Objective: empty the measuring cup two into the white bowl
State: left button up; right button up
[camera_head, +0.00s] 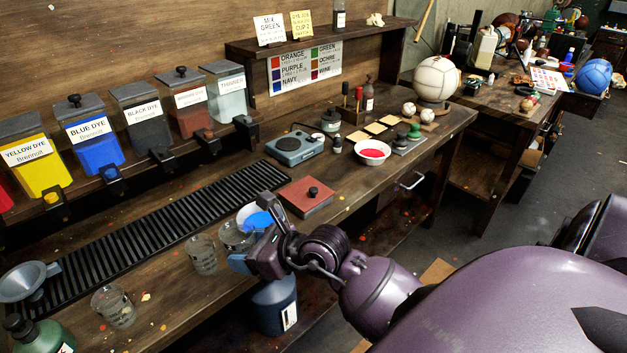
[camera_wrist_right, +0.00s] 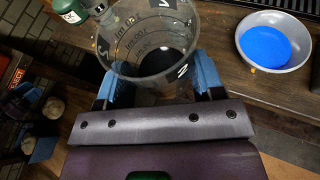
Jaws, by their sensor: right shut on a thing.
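My right gripper (camera_head: 245,255) is shut on a clear measuring cup (camera_head: 234,236), seen from its open top in the wrist view (camera_wrist_right: 150,50). The cup looks roughly upright, with a dark round area at its bottom; I cannot tell whether that is liquid. The white bowl (camera_head: 246,211), holding blue liquid, stands just behind the held cup in the head view, partly hidden by it and the gripper. The bowl (camera_wrist_right: 302,52) is right of the cup and apart from it in the wrist view. My left gripper is not in view.
Two other clear cups (camera_head: 203,254) (camera_head: 114,305) stand on the bench to the left. A black drain grate (camera_head: 150,225) runs behind them. A red-brown block with a knob (camera_head: 307,197) and a bowl of red liquid (camera_head: 373,153) stand farther right.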

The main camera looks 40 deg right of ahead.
aim_at(368, 152)
jog(key=i+l, duration=0.1)
jog(key=l, duration=1.75)
jog(key=i+l, duration=0.15)
jog(key=l, duration=0.8)
jog(key=i+l, duration=0.1)
jog(key=l, duration=0.8)
